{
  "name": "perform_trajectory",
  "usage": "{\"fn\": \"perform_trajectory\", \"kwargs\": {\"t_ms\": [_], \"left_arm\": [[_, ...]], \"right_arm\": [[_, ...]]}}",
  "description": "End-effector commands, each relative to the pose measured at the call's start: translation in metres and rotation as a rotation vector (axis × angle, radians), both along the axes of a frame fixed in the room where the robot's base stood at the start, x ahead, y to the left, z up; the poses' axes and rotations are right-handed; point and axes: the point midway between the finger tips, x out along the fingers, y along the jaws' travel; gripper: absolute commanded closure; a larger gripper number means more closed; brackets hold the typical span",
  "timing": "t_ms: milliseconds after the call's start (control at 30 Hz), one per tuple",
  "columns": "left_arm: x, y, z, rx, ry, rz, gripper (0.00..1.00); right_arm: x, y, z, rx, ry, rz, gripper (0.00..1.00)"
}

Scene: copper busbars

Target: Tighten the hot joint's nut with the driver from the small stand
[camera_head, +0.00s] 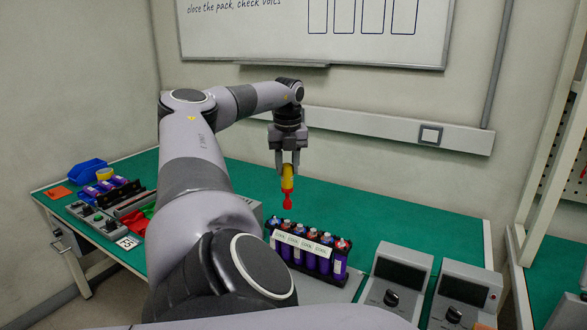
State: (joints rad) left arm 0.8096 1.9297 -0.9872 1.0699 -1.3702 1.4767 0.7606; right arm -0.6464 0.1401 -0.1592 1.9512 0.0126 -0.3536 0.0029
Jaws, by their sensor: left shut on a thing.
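My left gripper (287,168) is shut on the driver (288,184), which has a yellow handle and a red lower end. The driver hangs upright with its tip down, in the air behind the cell pack (311,248) in the picture. The pack is a row of purple cells in a dark holder, with coloured tops and small white tags along its front; several tags seem to read "COOL". I cannot make out the hot joint or its nut. I cannot pick out the small stand. My right gripper is out of view.
Two grey meters with dark screens and knobs, one (396,280) left of the other (464,295), stand right of the pack. A blue bin (88,172), an orange mat (59,193) and more cells and devices crowd the left end. The green bench (400,220) is clear behind the pack.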

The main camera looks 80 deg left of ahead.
Motion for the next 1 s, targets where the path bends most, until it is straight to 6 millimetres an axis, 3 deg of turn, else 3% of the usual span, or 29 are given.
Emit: {"fn": "perform_trajectory", "kwargs": {"t_ms": [300,367,867,1000], "left_arm": [[0.000,0.000,-0.046,-0.001,-0.002,0.000,1.00],[0.000,0.000,-0.036,0.000,0.000,0.000,1.00],[0.000,-0.001,-0.034,0.004,-0.002,-0.019,1.00],[0.000,-0.001,-0.034,0.003,0.001,0.049,1.00]], "right_arm": [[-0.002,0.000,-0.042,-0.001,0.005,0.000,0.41],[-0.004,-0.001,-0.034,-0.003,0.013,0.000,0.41],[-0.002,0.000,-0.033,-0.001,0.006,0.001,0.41],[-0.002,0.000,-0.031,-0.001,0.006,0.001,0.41]]}}
